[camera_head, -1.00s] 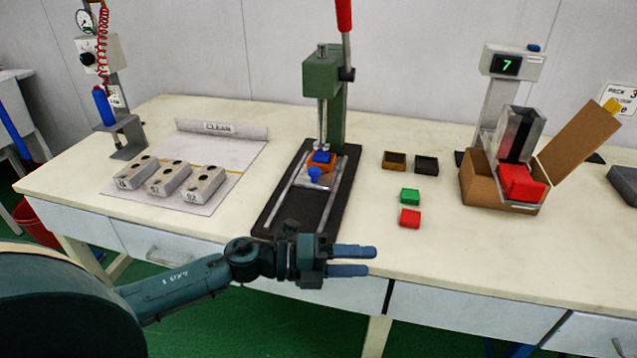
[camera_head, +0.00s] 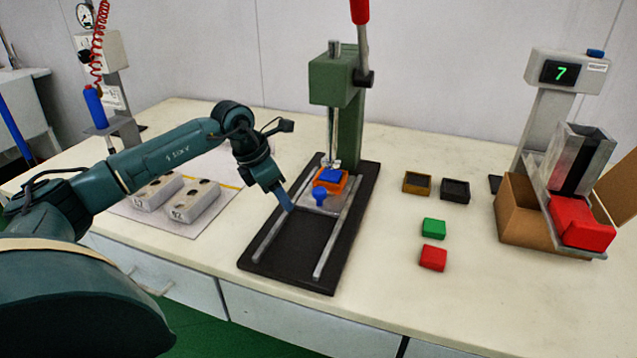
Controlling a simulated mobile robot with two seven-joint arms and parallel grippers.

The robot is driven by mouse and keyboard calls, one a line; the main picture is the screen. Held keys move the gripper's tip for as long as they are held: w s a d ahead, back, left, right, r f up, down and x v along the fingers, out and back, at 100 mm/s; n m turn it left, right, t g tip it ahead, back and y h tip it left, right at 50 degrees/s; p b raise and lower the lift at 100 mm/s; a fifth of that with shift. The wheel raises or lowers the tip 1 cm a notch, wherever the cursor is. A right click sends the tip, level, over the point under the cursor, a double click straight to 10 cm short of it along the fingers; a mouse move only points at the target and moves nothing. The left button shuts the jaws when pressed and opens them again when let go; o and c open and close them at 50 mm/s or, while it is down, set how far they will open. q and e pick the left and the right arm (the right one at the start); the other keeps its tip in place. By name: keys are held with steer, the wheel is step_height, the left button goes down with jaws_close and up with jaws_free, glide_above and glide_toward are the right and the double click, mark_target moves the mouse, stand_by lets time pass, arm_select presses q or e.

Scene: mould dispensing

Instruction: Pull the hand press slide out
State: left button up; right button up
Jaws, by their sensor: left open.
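The green hand press (camera_head: 350,125) stands on a black base (camera_head: 292,258) with two metal rails, its red-topped lever raised. The metal slide plate (camera_head: 330,203) sits on the rails at the back, under the ram. It carries an orange piece (camera_head: 327,187) with a blue top (camera_head: 331,175). A blue knob (camera_head: 320,197) stands at the slide's front. My left gripper (camera_head: 285,205) points down over the left rail, just left of the knob and apart from it. It is open and empty; its fingers overlap in this view. My right gripper is not in view.
Grey mould blocks (camera_head: 196,202) lie on a sheet at left, partly behind my arm. Green (camera_head: 434,228) and red (camera_head: 433,258) blocks and two small trays (camera_head: 417,182) stand right of the press. A dispenser with a cardboard box (camera_head: 520,212) is further right.

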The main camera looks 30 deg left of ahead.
mark_target(319, 190)
arm_select(q)
steer(key=w+d, duration=0.1)
steer(key=w, duration=0.1)
steer(key=w+d, duration=0.3)
steer(key=w, duration=0.2)
steer(key=shift+d+p, duration=0.15)
steer(key=shift+p, duration=0.15)
steer(key=shift+w+d+f, duration=0.15)
steer(key=shift+w+f, duration=0.1)
steer(key=shift+f, duration=0.35)
steer(key=shift+c, duration=0.2)
jaws_close()
